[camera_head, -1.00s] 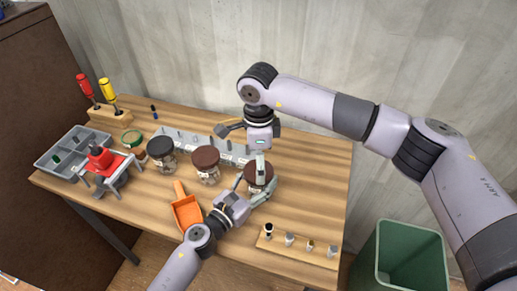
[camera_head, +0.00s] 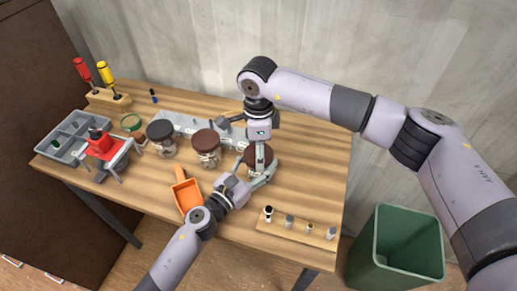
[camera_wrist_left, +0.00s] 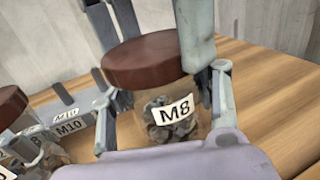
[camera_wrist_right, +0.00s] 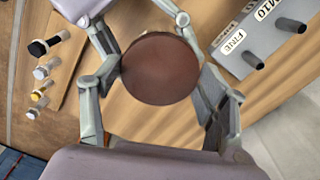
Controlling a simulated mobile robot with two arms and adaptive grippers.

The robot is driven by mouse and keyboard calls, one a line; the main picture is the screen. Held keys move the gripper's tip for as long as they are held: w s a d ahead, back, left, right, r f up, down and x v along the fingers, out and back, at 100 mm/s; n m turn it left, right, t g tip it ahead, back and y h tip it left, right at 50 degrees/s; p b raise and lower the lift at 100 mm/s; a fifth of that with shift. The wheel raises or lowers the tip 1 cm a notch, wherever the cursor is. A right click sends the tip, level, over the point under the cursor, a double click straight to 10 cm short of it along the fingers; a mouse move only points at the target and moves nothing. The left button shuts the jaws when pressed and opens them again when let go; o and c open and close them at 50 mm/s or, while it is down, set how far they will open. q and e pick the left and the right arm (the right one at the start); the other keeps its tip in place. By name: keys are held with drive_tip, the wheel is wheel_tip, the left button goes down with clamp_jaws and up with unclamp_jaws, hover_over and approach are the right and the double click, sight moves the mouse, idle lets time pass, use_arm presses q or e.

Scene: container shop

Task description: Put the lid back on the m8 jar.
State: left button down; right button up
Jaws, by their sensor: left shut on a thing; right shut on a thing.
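The m8 jar (camera_wrist_left: 178,122) is clear glass with a white M8 label and dark pieces inside. It stands near the right part of the table. Its brown lid (camera_wrist_left: 150,58) sits on the jar's mouth and looks about level; whether it is fully seated I cannot tell. My left gripper (camera_head: 250,180) is shut around the jar's body from the front. My right gripper (camera_head: 262,158) comes from above and is shut on the lid, which shows round between its fingers in the right wrist view (camera_wrist_right: 160,65). In the head view the fingers partly hide the jar.
Two more lidded jars (camera_head: 207,142) (camera_head: 161,133) stand to the left, before a grey labelled rack (camera_wrist_right: 265,35). An orange scoop (camera_head: 187,194) lies in front. A wooden strip with bolts (camera_head: 297,227) lies front right. The table's right side is clear.

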drive_tip(key=c, duration=0.5)
drive_tip(key=m, duration=0.3)
drive_tip(key=shift+m, duration=0.4)
drive_tip(key=m, duration=0.4)
drive_tip(key=shift+m, duration=0.4)
drive_tip(key=o, duration=1.3)
drive_tip(key=shift+o, duration=0.2)
wheel_tip(320, 180, up, 12)
